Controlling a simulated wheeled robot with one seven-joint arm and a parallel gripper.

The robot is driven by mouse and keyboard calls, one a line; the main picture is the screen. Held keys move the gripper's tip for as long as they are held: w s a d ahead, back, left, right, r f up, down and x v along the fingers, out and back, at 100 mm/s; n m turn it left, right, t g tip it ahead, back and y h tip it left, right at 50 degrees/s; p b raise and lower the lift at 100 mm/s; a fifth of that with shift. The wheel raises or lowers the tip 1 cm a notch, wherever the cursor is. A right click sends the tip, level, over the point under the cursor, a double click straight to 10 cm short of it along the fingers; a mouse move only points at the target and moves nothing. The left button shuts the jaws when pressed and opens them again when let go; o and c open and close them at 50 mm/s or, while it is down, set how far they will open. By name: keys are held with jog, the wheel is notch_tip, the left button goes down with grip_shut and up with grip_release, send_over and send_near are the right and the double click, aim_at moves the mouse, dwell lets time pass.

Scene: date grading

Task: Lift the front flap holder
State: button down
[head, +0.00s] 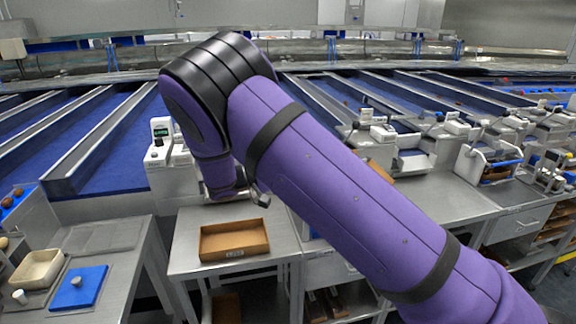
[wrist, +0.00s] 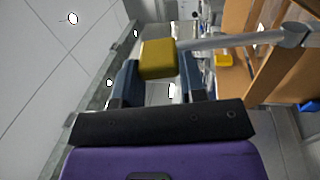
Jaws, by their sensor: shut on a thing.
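In the wrist view my gripper (wrist: 159,72) has its two dark blue fingers on either side of a yellow block-shaped grip. I take this grip to be the end of the front flap holder (wrist: 158,58). A grey rod runs from the grip to the right, to a grey bracket at the right edge of the view. The gripper is shut on the yellow grip. In the head view my purple arm reaches down over the bench, and the fingers and the yellow grip are hidden behind it.
An open brown tray (head: 235,256) with a label sits on the steel table just in front of my wrist. A white device with a green display (head: 160,130) stands to the left. A blue board (head: 78,287) and a cream tray (head: 38,268) lie on the left bench.

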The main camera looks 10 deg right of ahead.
jog(key=c, duration=0.7)
grip_release()
jog(key=shift+a, duration=0.1)
jog(key=a, duration=0.3)
jog(key=a+f, duration=0.1)
jog(key=a, duration=0.3)
jog(key=a+f, duration=0.1)
jog(key=a, duration=0.2)
jog(key=shift+a+f, duration=0.1)
jog(key=shift+a, duration=0.2)
